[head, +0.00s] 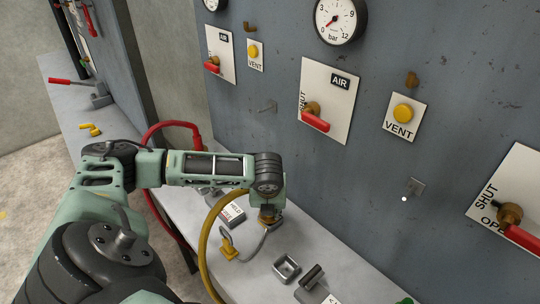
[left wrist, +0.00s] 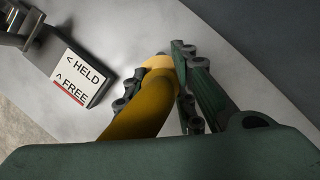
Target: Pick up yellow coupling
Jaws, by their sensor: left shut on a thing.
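The yellow coupling (left wrist: 159,64) is at the end of a thick yellow hose (left wrist: 151,105) and sits between the fingers of my left gripper (left wrist: 158,82) in the left wrist view. The gripper is shut on it; the coupling's far end is partly hidden. In the head view my left gripper (head: 268,216) points down over the grey bench, and the yellow hose (head: 204,250) arcs up to it from the bottom. I cannot tell whether the coupling touches the bench. My right gripper is not in view.
On the bench (head: 240,280) are a HELD/FREE plate (left wrist: 77,79), a yellow block (head: 229,250) with a grey hooked rod, a square metal cup (head: 287,268) and a dark-handled lever (head: 311,279). A red hose (head: 152,134) loops behind my arm. The grey panel (head: 300,180) rises behind.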

